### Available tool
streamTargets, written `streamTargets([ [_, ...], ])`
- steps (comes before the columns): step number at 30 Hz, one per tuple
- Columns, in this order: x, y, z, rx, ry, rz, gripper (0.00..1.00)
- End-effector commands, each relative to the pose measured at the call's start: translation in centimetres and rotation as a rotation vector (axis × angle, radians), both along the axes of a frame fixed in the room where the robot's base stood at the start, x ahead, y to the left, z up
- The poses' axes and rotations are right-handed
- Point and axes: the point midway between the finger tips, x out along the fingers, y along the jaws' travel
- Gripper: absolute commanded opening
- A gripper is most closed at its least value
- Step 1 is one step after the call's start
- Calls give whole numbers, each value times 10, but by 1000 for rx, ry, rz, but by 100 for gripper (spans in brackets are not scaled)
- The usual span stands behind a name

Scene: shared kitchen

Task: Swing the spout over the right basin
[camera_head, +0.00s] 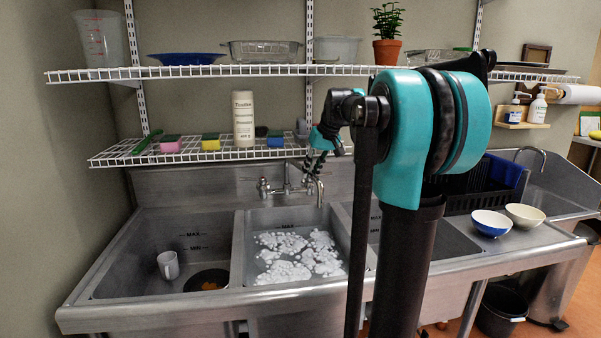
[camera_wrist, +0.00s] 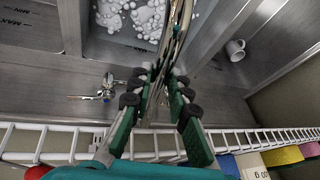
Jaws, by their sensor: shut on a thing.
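The chrome spout (camera_head: 320,190) rises from the tap (camera_head: 287,186) on the sink's back wall. Its tip hangs over the back of the middle basin (camera_head: 238,250), toward that basin's right side. My gripper (camera_head: 311,172) reaches down past the lower shelf and is shut on the spout. In the wrist view, the green and black fingers (camera_wrist: 164,92) lie on both sides of the spout (camera_wrist: 177,45). The right basin (camera_head: 430,243) is partly hidden behind my arm.
White suds (camera_head: 300,256) fill the middle basin. The left basin holds a mug (camera_head: 168,265) and a dark pan (camera_head: 207,281). A wire shelf (camera_head: 190,158) with sponges and a bottle (camera_head: 243,118) runs close above the tap. Bowls (camera_head: 490,223) stand on the right drainboard.

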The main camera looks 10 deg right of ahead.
Motion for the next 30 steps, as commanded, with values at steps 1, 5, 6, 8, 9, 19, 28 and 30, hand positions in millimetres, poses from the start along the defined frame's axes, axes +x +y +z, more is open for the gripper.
streamTargets([
  [1, 4, -11, 0, 1, -1, 25, 0],
  [5, 10, -30, 0, 1, -2, 111, 0],
  [6, 11, -34, 0, 2, -2, 133, 0],
  [8, 13, -40, 1, 0, -3, 159, 0],
  [9, 14, -42, 1, 1, -3, 171, 0],
  [19, 14, -45, 1, 2, -4, 192, 0],
  [28, 14, -45, 0, 2, -3, 192, 38],
  [30, 14, -45, 0, 1, -3, 191, 38],
])
